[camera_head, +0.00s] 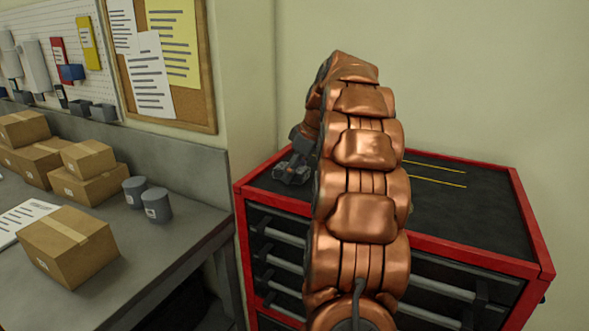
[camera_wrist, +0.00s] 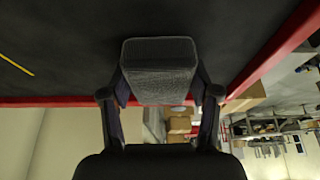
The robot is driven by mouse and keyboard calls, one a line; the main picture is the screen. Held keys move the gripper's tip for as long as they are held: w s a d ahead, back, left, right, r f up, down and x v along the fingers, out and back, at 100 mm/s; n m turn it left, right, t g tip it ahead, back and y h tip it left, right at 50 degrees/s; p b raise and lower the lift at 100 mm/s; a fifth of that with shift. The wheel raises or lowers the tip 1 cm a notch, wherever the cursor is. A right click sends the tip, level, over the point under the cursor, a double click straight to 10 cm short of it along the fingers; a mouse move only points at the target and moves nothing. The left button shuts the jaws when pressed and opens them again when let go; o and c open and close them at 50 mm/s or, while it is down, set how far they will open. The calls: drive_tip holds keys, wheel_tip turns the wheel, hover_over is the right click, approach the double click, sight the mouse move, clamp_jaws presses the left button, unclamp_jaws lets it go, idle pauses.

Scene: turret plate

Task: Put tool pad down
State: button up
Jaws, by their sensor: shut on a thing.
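The tool pad (camera_wrist: 160,72) is a dark grey, rounded block with a textured face. My gripper (camera_wrist: 161,88) is shut on it, with one finger along each side, in the wrist view. Behind the pad lies the black top of the red tool cabinet (camera_head: 500,222). I cannot tell whether the pad touches that top. In the head view, a dark part with orange marks at the end of my arm (camera_head: 291,173) shows over the left of the cabinet top. The pad is not clear there, and my copper arm hides the middle of the top.
Two yellow lines (camera_head: 436,173) mark the cabinet top, right of my arm; the top around them is bare. A raised red rim (camera_head: 519,222) edges it. A grey workbench (camera_head: 185,237) at left holds cardboard boxes (camera_head: 68,247) and two grey cans (camera_head: 156,205).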

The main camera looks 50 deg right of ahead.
sight(304, 170)
drive_tip(key=shift+f+b, duration=0.3)
drive_tip(key=shift+b, duration=0.05)
drive_tip(key=o, duration=1.1)
drive_tip(key=shift+r, duration=0.1)
drive_tip(key=shift+r+p, duration=0.35)
drive_tip(key=shift+p, duration=0.15)
drive_tip(key=shift+b+v, duration=1.3)
drive_tip(key=shift+v, duration=2.15)
drive_tip(key=p+v, duration=0.3)
drive_tip(key=v, duration=0.2)
drive_tip(key=shift+p, duration=0.3)
